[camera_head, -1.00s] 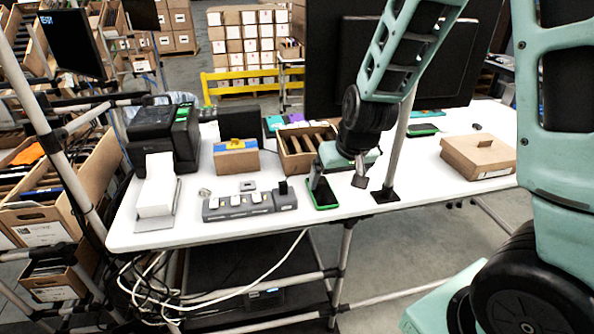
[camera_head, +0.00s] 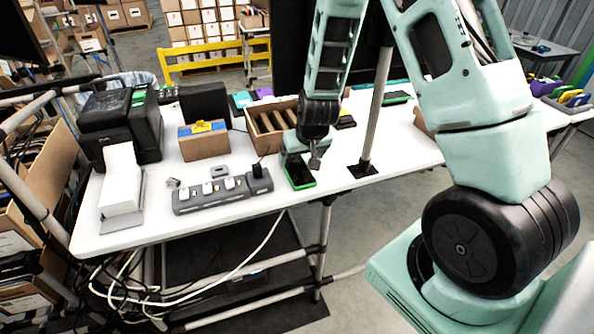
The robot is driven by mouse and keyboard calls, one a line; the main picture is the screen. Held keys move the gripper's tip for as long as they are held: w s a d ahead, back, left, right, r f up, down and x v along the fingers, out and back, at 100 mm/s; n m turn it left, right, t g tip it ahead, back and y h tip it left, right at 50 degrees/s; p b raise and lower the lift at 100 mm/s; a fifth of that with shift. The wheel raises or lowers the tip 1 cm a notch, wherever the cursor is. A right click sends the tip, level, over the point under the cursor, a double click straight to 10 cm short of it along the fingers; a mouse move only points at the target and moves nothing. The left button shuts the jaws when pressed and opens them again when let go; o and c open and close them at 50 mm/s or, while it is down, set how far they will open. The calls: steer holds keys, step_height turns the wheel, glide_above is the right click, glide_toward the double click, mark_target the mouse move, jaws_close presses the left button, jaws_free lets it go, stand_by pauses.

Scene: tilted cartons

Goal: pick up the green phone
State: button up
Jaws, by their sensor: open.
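The green phone (camera_head: 299,174), with a dark screen and a bright green edge, lies flat on the white table (camera_head: 230,222) near its front edge. My gripper (camera_head: 303,163) is right at the phone, with its fingers pointing down over it. One finger shows at the phone's right side and the other at its far left. The gripper is open. Whether the fingers touch the phone cannot be told, and part of the phone is hidden behind them.
A grey charging dock (camera_head: 223,193) stands left of the phone. A divided cardboard tray (camera_head: 270,127) is behind it. A metal post (camera_head: 377,95) rises from the table to the right. A small carton (camera_head: 203,142), a black printer (camera_head: 122,128) and a white stack (camera_head: 121,181) stand further left.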

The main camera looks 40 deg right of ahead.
mark_target(298, 170)
steer(key=shift+p+x, duration=0.85)
steer(key=shift+x, duration=2.5)
steer(key=c, duration=1.2)
